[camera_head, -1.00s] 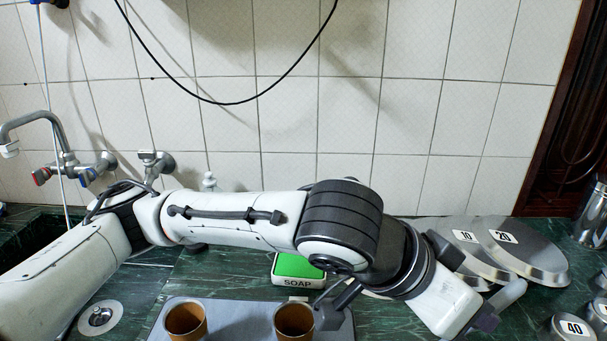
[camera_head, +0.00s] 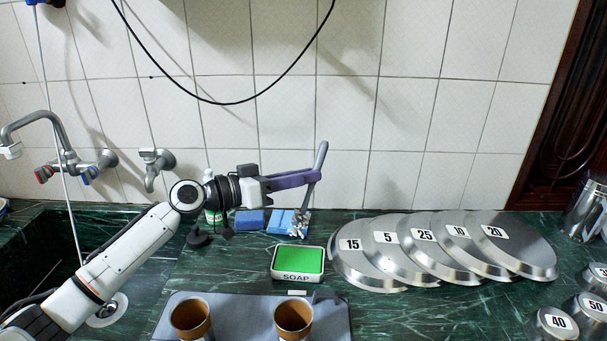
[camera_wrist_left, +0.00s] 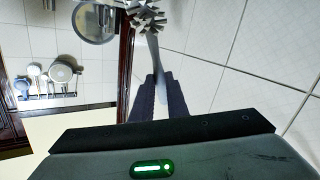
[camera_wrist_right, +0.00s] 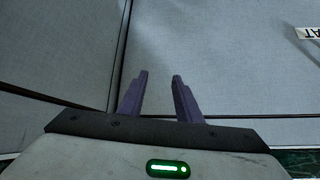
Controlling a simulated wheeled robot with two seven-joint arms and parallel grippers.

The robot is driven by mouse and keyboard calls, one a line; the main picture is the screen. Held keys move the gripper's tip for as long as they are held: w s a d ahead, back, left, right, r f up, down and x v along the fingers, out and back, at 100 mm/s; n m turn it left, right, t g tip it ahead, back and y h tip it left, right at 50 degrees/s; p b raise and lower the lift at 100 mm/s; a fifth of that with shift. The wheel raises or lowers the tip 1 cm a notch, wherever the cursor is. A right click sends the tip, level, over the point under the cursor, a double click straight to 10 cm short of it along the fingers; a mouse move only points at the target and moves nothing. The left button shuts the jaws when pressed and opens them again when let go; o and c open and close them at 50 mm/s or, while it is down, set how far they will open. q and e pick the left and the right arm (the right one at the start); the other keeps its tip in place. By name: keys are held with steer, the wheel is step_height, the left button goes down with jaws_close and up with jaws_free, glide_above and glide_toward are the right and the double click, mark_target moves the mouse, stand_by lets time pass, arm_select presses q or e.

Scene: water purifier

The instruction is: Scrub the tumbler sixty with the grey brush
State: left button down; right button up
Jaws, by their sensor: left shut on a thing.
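My left gripper (camera_head: 312,178) is shut on the handle of the grey brush (camera_head: 320,158), raised above the back of the counter. The brush is nearly upright, bristle head (camera_head: 298,224) down. In the left wrist view, the brush bristles (camera_wrist_left: 145,16) show beyond the fingers (camera_wrist_left: 156,92). Steel tumblers stand at the right, marked 40 (camera_head: 556,323) and 50 (camera_head: 592,306), with another cut off by the edge. I see no label 60. My right gripper (camera_wrist_right: 160,92) is open and empty in its wrist view, facing plain grey surfaces; it is outside the head view.
Two brown-lined cups (camera_head: 192,319) (camera_head: 293,318) stand on a grey mat (camera_head: 243,318). A green soap box (camera_head: 298,263) sits behind them. Blue sponges (camera_head: 249,222) lie near the wall. Numbered steel plates (camera_head: 420,262) overlap at the right. The sink (camera_head: 40,250) and taps are left.

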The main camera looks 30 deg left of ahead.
arm_select(q)
steer(key=shift+f+b, duration=1.6)
steer(key=shift+f, duration=1.35)
steer(key=shift+f+b, duration=0.9)
steer(key=shift+b, duration=0.1)
step_height(320, 180, up, 7)
steer(key=p, duration=0.4)
stand_by(0.6)
